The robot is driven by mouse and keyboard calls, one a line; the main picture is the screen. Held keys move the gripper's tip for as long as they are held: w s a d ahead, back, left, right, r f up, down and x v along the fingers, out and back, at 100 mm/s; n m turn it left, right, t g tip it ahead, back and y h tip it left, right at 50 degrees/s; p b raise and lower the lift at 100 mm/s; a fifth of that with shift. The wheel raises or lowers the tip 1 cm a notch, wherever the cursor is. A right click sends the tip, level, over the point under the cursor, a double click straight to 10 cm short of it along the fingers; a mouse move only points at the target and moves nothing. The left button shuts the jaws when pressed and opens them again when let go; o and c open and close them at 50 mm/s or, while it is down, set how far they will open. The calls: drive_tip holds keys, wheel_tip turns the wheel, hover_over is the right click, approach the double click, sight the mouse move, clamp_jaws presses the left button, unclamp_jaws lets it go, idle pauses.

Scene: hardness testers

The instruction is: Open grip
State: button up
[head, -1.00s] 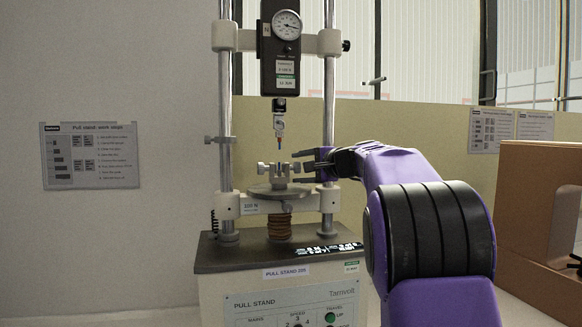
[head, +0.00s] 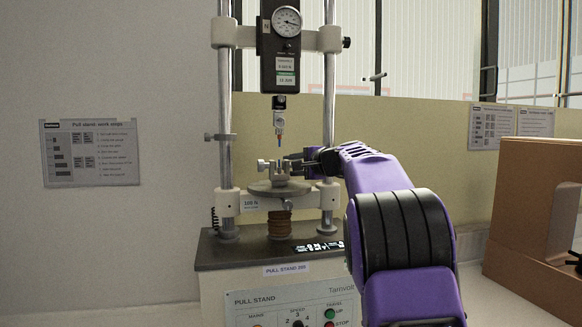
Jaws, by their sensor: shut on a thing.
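The grip (head: 276,169) is a small metal vise with side screws on the round plate (head: 262,188) of the pull stand (head: 275,248). My gripper (head: 303,164) comes in from the right and is shut on the grip's right-hand screw. The fingers hide most of that screw. The left screw knob (head: 261,166) shows clear. The force gauge (head: 280,50) hangs above, and its hook-like tip (head: 280,130) points down over the grip, apart from it.
Two steel columns (head: 225,100) flank the grip. Control buttons and a speed knob (head: 297,324) are on the stand's front. A brown box-like case (head: 535,235) stands at the right. A work-steps sheet (head: 90,153) is on the left wall.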

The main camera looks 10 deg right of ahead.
clamp_jaws()
drive_tip(key=b, duration=0.2)
drive_tip(key=shift+f+b, duration=0.3)
drive_tip(key=t+b, duration=0.1)
drive_tip(key=b, duration=0.1)
drive_tip(key=shift+r+y+b, duration=0.1)
drive_tip(key=shift+y+b, duration=0.2)
drive_tip(key=shift+b, duration=0.05)
drive_tip(key=shift+r+n+t+y, duration=0.3)
drive_tip(key=shift+r+n+t, duration=0.25)
drive_tip(key=shift+t, duration=0.25)
drive_tip(key=o, duration=1)
unclamp_jaws()
